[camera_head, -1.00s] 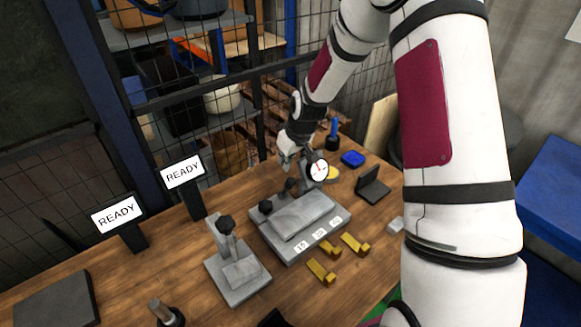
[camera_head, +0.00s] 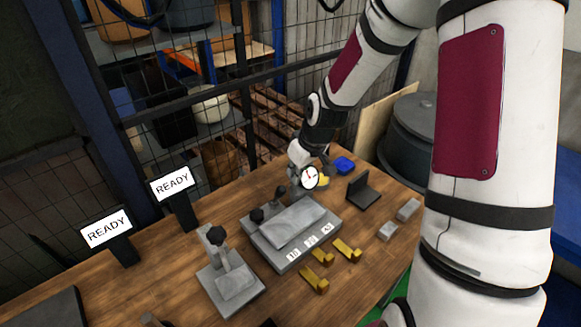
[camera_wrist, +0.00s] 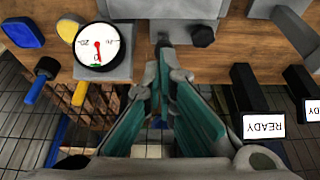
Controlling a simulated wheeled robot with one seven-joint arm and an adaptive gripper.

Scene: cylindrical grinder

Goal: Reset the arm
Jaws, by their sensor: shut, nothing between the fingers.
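My arm reaches over the wooden bench (camera_head: 150,268) from the right in the head view. My gripper (camera_head: 297,168) is at the bench's far side, just behind the white dial gauge (camera_head: 309,178), and its fingers are hard to make out there. In the wrist view, the teal-padded fingers of my gripper (camera_wrist: 163,72) point toward the bench edge, with the dial gauge (camera_wrist: 97,46) to their left. The gripper is shut and holds nothing. I cannot tell whether it touches the gauge stand.
A grey fixture (camera_head: 292,228) and a smaller stand (camera_head: 230,282) are on the bench, with several brass pieces in front. Two READY signs (camera_head: 172,185) (camera_head: 107,232) stand at left. A mesh fence (camera_head: 285,62) rises behind. A black holder (camera_head: 362,190) stands at right.

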